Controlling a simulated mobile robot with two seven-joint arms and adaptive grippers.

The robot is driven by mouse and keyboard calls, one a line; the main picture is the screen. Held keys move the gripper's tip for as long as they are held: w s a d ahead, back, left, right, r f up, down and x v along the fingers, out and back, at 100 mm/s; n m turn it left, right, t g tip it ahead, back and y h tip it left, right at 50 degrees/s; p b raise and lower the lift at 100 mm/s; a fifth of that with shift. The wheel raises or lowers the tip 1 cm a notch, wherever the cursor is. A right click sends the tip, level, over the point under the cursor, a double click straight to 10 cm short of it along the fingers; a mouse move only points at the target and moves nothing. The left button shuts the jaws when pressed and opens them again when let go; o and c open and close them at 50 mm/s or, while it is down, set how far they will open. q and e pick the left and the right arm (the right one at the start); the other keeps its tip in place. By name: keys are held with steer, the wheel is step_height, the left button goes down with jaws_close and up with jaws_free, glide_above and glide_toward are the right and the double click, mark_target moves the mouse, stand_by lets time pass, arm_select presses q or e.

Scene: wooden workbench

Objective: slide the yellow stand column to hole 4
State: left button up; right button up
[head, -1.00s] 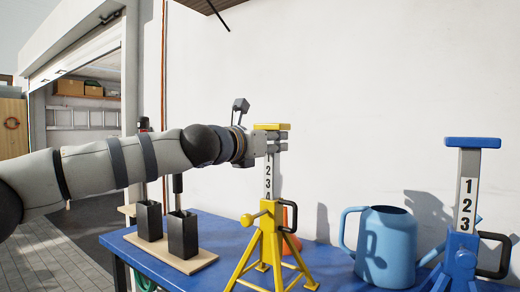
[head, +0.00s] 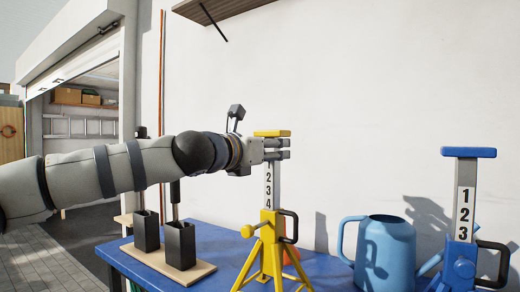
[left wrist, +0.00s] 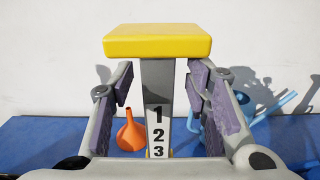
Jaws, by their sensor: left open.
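The yellow stand (head: 266,262) stands on the workbench. Its grey column (head: 274,185) is upright, topped by a yellow plate (head: 271,133). The numbers 2, 3 and 4 show above the yellow body, with 1 just under the gripper. My left gripper (head: 284,149) is open, level with the column just below the plate. In the left wrist view, its fingers lie on either side of the column (left wrist: 157,85), with gaps showing on both sides. My right gripper is out of view.
A blue stand (head: 463,250) and a blue watering can (head: 385,255) are at the right. An orange funnel (left wrist: 130,133) is behind the yellow stand. Two black holders (head: 180,245) on a wooden base stand at the left. A shelf (head: 215,10) hangs above.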

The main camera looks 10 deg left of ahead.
arm_select(q)
steer(key=v, duration=1)
steer(key=shift+s, duration=0.25)
steer(key=shift+a+r, duration=0.1)
steer(key=shift+r, duration=0.05)
